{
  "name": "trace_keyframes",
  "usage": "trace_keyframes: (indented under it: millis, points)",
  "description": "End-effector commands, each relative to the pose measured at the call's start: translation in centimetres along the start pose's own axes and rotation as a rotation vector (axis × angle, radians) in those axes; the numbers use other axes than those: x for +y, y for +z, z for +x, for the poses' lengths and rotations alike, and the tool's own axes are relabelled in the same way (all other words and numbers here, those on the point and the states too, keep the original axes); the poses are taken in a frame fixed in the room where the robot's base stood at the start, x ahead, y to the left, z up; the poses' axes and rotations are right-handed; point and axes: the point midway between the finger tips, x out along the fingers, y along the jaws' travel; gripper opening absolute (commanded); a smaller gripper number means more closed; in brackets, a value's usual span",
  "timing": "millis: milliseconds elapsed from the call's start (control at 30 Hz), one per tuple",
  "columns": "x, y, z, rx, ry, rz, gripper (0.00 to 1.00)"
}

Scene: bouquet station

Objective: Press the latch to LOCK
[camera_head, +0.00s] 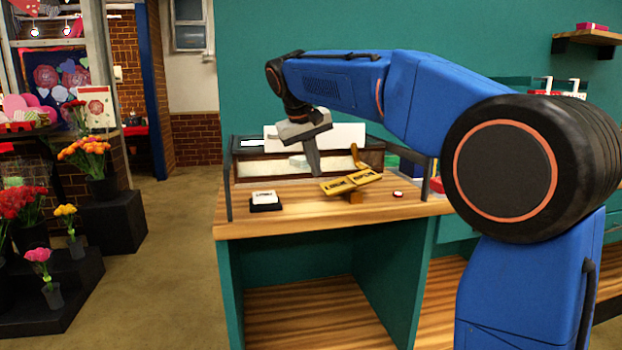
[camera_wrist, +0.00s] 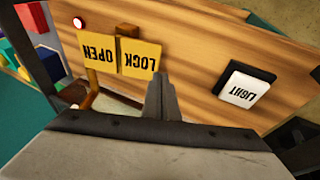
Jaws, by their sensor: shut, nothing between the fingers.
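The latch has two yellow label plates (camera_head: 350,182) on the wooden counter. In the wrist view, upside down, they read OPEN (camera_wrist: 98,53) and LOCK (camera_wrist: 140,59). A yellow lever (camera_head: 357,157) rises behind the plates, toward the OPEN side; part of it seems to show below the OPEN plate in the wrist view (camera_wrist: 90,98). My gripper (camera_head: 316,172) is shut and empty, pointing down above the counter, just left of the plates. In the wrist view its fingertips (camera_wrist: 160,80) lie just past the LOCK plate. Contact with the latch cannot be told.
A black-framed white LIGHT button (camera_head: 264,199) sits on the counter to the left. A small round red-and-white button (camera_head: 397,194) sits to the right. A glass-fronted case (camera_head: 245,165) stands behind. Dark posts rise at the counter's sides. The front counter strip is clear.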

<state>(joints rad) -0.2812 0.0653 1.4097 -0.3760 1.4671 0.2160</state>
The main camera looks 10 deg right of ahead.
Motion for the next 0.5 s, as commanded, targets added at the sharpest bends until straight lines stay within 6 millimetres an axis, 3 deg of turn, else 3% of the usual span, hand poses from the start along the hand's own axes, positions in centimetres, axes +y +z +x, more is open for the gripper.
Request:
trace_keyframes:
  millis: [300, 500]
  points:
    - [-0.8, -0.1, -6.2, 0.003, -0.002, -0.002, 0.0]
    - [-0.9, -0.1, -8.5, 0.001, -0.001, -0.002, 0.0]
